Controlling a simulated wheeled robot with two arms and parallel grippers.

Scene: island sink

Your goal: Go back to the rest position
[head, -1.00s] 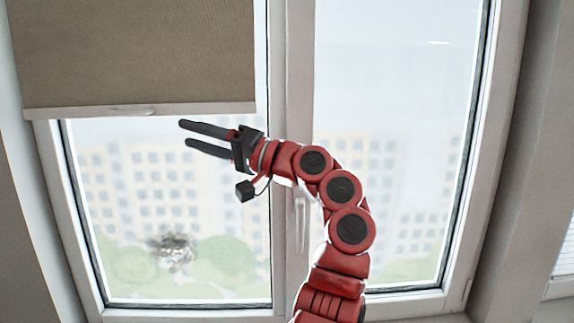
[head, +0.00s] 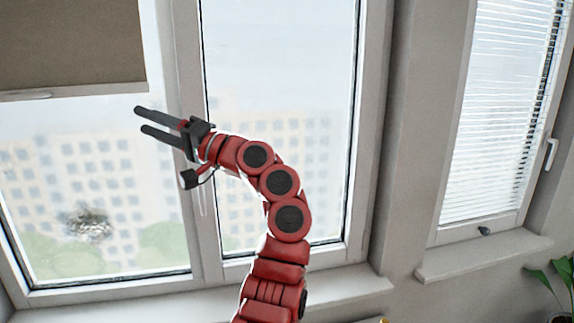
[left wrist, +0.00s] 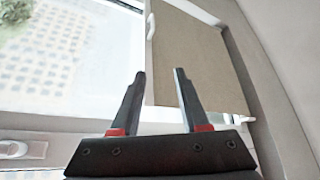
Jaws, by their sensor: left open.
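My left gripper (head: 140,119) is raised in front of the window in the head view, at the end of my red arm. Its two dark fingers are apart with nothing between them, and they point left. The left wrist view shows the same gripper (left wrist: 160,71) with both fingers apart and empty, against the window and a beige blind. My right gripper is in neither view.
A large white-framed window (head: 379,130) fills the left and middle, with a beige roller blind (head: 70,45) partly down. At right is a narrower window with white slatted blinds (head: 505,110) and a sill (head: 480,255). A green plant (head: 556,285) shows at the lower right.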

